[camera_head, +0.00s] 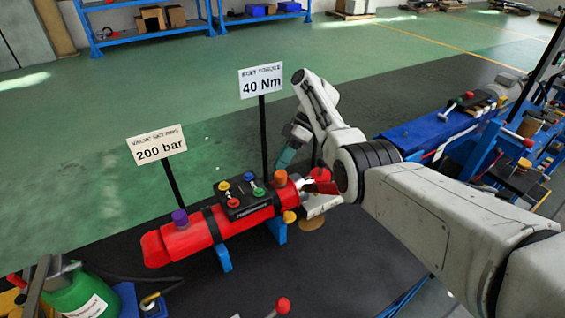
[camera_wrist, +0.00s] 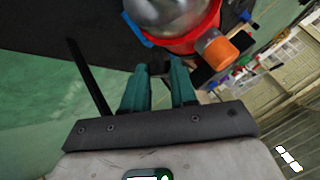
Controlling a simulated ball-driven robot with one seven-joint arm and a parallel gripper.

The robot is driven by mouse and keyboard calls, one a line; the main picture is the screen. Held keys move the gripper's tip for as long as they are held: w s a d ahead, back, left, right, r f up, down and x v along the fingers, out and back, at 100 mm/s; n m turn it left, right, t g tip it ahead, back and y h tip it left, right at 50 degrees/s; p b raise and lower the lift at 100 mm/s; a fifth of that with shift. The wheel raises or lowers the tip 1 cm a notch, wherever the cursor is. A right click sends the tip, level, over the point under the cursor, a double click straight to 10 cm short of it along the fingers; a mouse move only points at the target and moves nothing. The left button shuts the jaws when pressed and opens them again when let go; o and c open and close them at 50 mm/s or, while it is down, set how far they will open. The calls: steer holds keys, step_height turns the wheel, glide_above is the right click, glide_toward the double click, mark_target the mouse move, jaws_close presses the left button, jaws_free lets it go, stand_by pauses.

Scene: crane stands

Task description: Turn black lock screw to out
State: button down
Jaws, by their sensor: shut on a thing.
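My gripper (camera_wrist: 160,72) shows in the wrist view as two teal fingers closed on a small dark piece, the black lock screw (camera_wrist: 158,68), beside the rim of the red cylinder (camera_wrist: 208,40). The fingers hide most of the screw. In the head view my gripper (camera_head: 287,155) is at the far right end of the red cylinder (camera_head: 190,240), and the screw cannot be made out there. The cylinder's silver domed end (camera_wrist: 170,14) and an orange knob (camera_wrist: 215,52) are close to the fingertips in the wrist view.
The cylinder rests on blue supports (camera_head: 222,257) and carries a black box (camera_head: 243,203) with several coloured knobs. Signs (camera_head: 157,146) and (camera_head: 261,82) stand on black posts behind it. A blue bench (camera_head: 430,132) is at right. Green floor (camera_head: 120,90) behind is clear.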

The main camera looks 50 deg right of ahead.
stand_by(0.4)
steer(key=c, duration=0.9)
jaws_free()
